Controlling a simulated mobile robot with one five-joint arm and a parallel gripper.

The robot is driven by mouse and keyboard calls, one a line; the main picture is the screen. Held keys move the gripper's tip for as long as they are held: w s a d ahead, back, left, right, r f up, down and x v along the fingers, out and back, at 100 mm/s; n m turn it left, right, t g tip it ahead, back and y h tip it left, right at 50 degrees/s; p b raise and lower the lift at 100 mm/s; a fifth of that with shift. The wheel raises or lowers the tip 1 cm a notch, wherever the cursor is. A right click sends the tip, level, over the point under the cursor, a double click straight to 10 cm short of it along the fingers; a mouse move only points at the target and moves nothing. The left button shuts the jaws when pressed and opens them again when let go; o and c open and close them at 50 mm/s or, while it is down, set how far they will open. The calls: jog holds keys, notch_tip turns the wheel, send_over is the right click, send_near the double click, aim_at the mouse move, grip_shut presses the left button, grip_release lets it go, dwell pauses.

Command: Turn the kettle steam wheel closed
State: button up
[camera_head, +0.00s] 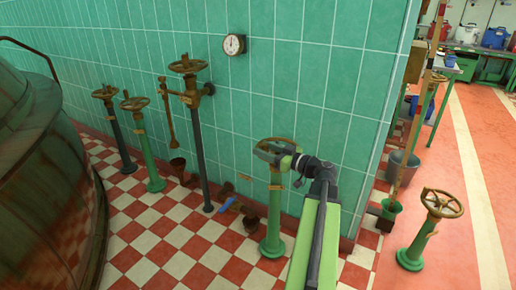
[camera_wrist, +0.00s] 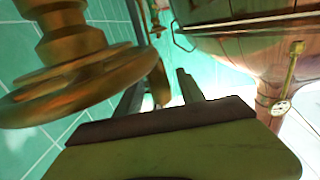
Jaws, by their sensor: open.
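A brass handwheel (camera_head: 276,142) tops a green valve post (camera_head: 273,215) in front of the green tiled wall. My gripper (camera_head: 268,153) is at this wheel, its open jaws reaching left across the rim. Contact cannot be told. In the wrist view the brass wheel (camera_wrist: 70,85) is large and close at left, beside my gripper (camera_wrist: 188,90), with nothing seen held. Other brass wheels stand on posts at left: one on a tall dark post (camera_head: 188,66), one on a green post (camera_head: 135,103), one on a dark post (camera_head: 105,92). No label shows which is the kettle's.
A large copper kettle (camera_head: 40,170) fills the left side; copper vessel also shows in the wrist view (camera_wrist: 250,50). Another wheel (camera_head: 441,203) on a green post stands at right, near a grey bucket (camera_head: 402,168). A wall gauge (camera_head: 234,44) hangs above. Checkered floor lies open at centre-left.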

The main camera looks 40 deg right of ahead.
jog(key=shift+w+a, duration=0.2)
jog(key=shift+w, duration=1.2)
grip_shut()
dwell(0.6)
